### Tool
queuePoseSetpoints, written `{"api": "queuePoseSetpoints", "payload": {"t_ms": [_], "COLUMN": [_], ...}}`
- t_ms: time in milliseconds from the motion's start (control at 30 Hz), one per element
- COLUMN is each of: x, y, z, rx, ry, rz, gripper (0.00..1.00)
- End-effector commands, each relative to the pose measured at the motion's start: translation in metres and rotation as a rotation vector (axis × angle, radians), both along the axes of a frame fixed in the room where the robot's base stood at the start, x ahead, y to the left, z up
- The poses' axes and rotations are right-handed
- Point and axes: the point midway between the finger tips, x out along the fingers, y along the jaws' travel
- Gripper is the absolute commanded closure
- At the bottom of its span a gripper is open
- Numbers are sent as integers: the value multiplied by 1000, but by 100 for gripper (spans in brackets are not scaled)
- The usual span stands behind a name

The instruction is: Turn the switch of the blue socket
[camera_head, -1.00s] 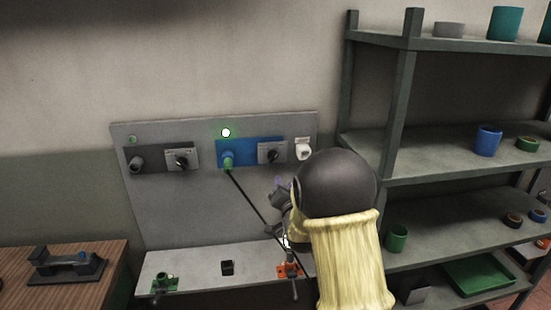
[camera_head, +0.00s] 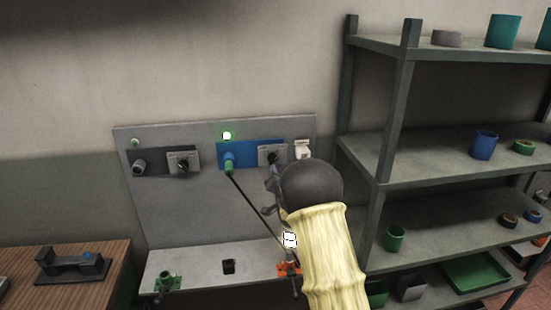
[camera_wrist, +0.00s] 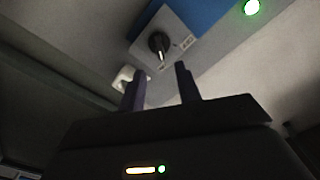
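The blue socket (camera_head: 229,158) is on a blue plate on the upright grey panel. A green plug with a black cable sits in it. Its switch (camera_head: 272,154), a black knob on a grey square plate, is at the right end of the blue plate. In the wrist view the switch knob (camera_wrist: 159,43) shows just beyond the fingertips. My gripper (camera_wrist: 160,72) is open, its two dark fingers apart with nothing between them, and it does not appear to touch the knob. In the head view my arm hides most of the gripper. A green light (camera_head: 227,135) glows above the blue plate.
A dark socket (camera_head: 139,167) with its own switch (camera_head: 184,162) is left on the panel. A white fitting (camera_head: 302,149) is right of the blue plate. Orange (camera_head: 290,269) and green (camera_head: 166,281) clamps stand on the ledge below. A metal shelf (camera_head: 400,110) stands close on the right.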

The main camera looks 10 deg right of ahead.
Motion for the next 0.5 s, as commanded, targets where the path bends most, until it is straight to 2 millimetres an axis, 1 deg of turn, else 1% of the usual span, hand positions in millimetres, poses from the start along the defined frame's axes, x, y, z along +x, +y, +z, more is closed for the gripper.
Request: {"api": "queuePoseSetpoints", "payload": {"t_ms": [100, 500], "x": [16, 63], "y": [0, 0], "z": [2, 2], "rx": [-1, -1], "ry": [0, 0], "rz": [0, 0], "gripper": [66, 66]}}
